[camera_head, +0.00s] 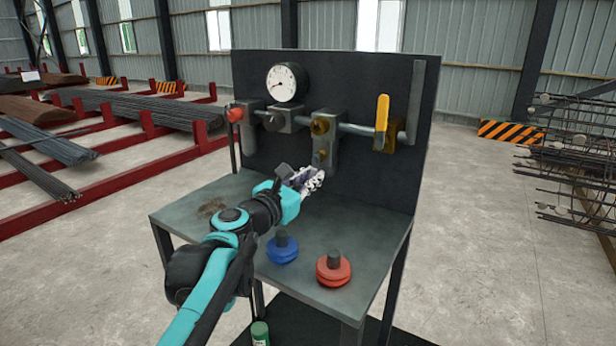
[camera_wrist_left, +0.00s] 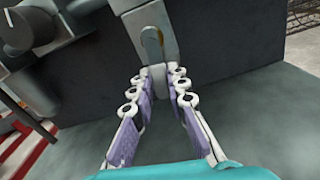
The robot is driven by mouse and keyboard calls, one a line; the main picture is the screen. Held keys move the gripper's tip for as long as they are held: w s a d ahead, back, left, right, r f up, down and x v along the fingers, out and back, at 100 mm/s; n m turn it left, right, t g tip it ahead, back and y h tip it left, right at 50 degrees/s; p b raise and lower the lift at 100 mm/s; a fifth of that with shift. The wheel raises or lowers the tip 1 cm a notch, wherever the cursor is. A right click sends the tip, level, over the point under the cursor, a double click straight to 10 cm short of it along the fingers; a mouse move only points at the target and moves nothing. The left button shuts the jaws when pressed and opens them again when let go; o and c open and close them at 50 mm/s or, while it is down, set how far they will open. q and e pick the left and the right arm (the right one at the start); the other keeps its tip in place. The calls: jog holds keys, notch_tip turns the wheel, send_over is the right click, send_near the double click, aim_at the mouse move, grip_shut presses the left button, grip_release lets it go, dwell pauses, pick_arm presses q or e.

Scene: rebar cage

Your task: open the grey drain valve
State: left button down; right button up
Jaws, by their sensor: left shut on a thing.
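The grey drain valve (camera_head: 324,155) hangs below the pipe at the middle of the dark panel, under a brass fitting. My left gripper (camera_head: 316,177) reaches up to the valve's lower end from the left front. In the wrist view the two purple-padded fingers of this gripper (camera_wrist_left: 158,82) close around the grey part at the bottom of the valve. The fingertips partly hide that part. My right gripper is not in view.
A gauge (camera_head: 287,82), a red knob (camera_head: 235,114) and a yellow lever (camera_head: 382,115) sit along the pipe. A blue weight (camera_head: 282,249) and a red weight (camera_head: 333,269) stand on the grey bench (camera_head: 375,250). Rebar racks stand left and right.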

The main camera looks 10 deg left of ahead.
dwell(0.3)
pick_arm(q)
jog(key=c, duration=1.5)
grip_release()
jog(key=v, duration=1.2)
jog(key=shift+f, duration=0.1)
